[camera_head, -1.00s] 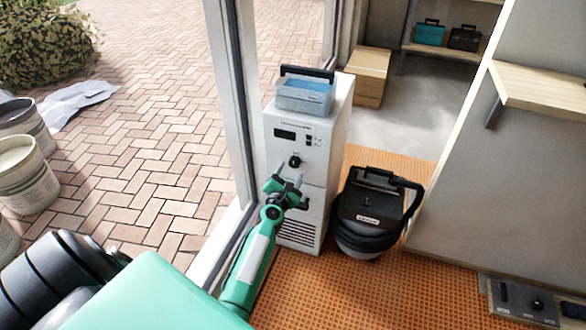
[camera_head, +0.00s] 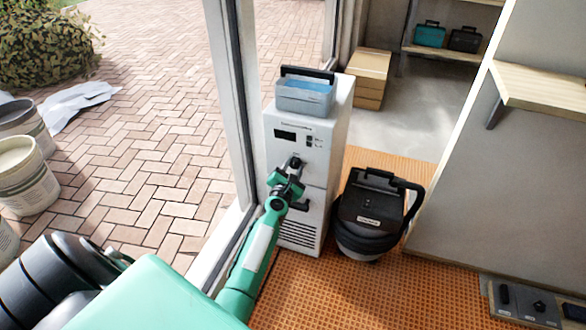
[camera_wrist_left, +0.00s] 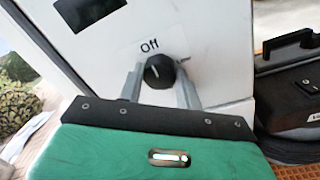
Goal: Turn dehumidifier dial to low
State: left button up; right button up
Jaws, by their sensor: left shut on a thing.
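The white dehumidifier (camera_head: 338,140) stands by the door frame, with a dark display and a black dial on its front. In the left wrist view the black dial (camera_wrist_left: 159,71) sits below the printed word "Off", and its pale pointer mark aims up toward that word. My left gripper (camera_head: 294,164) is at the dial in the head view. In the left wrist view its two grey fingers (camera_wrist_left: 160,82) stand on either side of the dial, shut on it. My right gripper is not in view.
A blue-topped container (camera_head: 304,97) sits on the dehumidifier. A black vacuum (camera_head: 368,212) stands close to its right. The door frame (camera_head: 229,95) is close on the left. Orange matting (camera_head: 330,285) covers the floor in front.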

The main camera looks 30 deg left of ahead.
pick_arm(q)
jog(key=shift+m, duration=0.3)
jog(key=m, duration=0.7)
jog(key=shift+m, duration=0.3)
jog(key=shift+m+t, duration=0.3)
jog(key=shift+m, duration=0.6)
jog(key=m+p, duration=0.1)
jog(key=m, duration=0.3)
jog(key=shift+f+m+h+p, duration=0.1)
jog(key=shift+m+h+p, duration=0.45)
jog(key=shift+m, duration=0.65)
jog(key=shift+m+p, duration=0.5)
jog(key=shift+m, duration=0.6)
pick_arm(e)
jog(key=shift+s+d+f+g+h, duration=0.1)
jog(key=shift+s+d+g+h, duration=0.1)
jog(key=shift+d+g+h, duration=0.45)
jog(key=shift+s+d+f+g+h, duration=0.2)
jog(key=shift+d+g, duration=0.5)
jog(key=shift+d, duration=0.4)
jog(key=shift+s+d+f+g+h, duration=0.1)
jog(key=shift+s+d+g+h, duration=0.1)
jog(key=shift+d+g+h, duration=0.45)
pick_arm(q)
jog(key=shift+f, duration=0.1)
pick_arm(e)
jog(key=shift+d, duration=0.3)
